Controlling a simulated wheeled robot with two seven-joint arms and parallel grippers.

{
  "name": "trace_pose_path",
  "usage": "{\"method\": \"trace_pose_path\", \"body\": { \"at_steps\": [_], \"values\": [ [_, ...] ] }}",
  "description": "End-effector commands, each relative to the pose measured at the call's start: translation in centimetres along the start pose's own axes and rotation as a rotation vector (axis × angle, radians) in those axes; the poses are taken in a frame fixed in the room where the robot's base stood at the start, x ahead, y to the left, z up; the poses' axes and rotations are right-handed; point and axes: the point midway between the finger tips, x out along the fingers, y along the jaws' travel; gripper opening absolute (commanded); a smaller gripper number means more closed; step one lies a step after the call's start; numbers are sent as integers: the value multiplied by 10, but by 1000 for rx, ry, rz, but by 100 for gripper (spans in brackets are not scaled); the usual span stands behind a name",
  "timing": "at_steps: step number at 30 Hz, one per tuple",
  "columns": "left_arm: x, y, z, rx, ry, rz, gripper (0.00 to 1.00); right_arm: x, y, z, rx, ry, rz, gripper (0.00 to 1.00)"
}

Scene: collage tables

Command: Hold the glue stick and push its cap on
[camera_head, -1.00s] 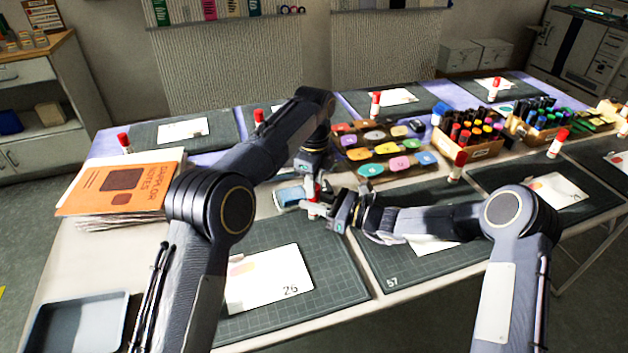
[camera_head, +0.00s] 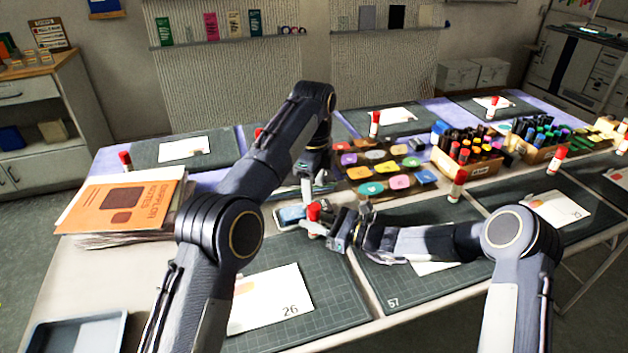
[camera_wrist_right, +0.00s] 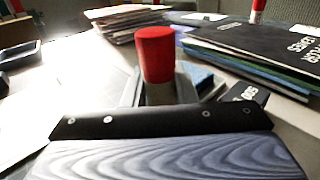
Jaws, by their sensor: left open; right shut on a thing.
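The glue stick's red cap (camera_head: 314,210) stands upright at the right gripper, near the middle of the table. My right gripper (camera_head: 318,227) is shut on the glue stick's body, which its jaws mostly hide. In the right wrist view the red cap (camera_wrist_right: 155,53) sits on top of the pale body (camera_wrist_right: 160,92), in line with it. I cannot tell whether the cap is fully seated. My left gripper (camera_head: 313,192) is open and points down, just above and behind the cap. It appears clear of the cap.
A blue-and-white pad (camera_head: 289,215) lies just left of the held stick. A stack of books and paper (camera_head: 130,205) stands at the left. Another glue stick (camera_head: 457,186) stands at the right.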

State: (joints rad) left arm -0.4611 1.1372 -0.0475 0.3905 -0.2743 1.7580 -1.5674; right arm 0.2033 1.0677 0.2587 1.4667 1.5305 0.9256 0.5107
Motion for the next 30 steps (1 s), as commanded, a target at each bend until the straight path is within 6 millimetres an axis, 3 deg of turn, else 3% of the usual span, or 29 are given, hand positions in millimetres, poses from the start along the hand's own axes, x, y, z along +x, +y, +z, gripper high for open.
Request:
{"method": "trace_pose_path", "body": {
  "at_steps": [6, 16, 17, 22, 30],
  "values": [
    [-15, 0, 0, 1, 0, 2, 53, 0, 0, 0, 0, 0, 0, 0],
    [-18, 0, 0, 1, 0, 2, 53, 0, 0, 0, 0, 0, 0, 0],
    [-18, 0, 0, 1, 0, 2, 53, 0, 0, 0, 0, 0, 0, 28],
    [-18, 0, 0, 1, 0, 2, 53, 0, 0, 0, 0, 0, 0, 50],
    [-18, 0, 0, 1, 1, 2, 53, -1, 0, 0, 0, 0, 0, 50]
  ]
}}
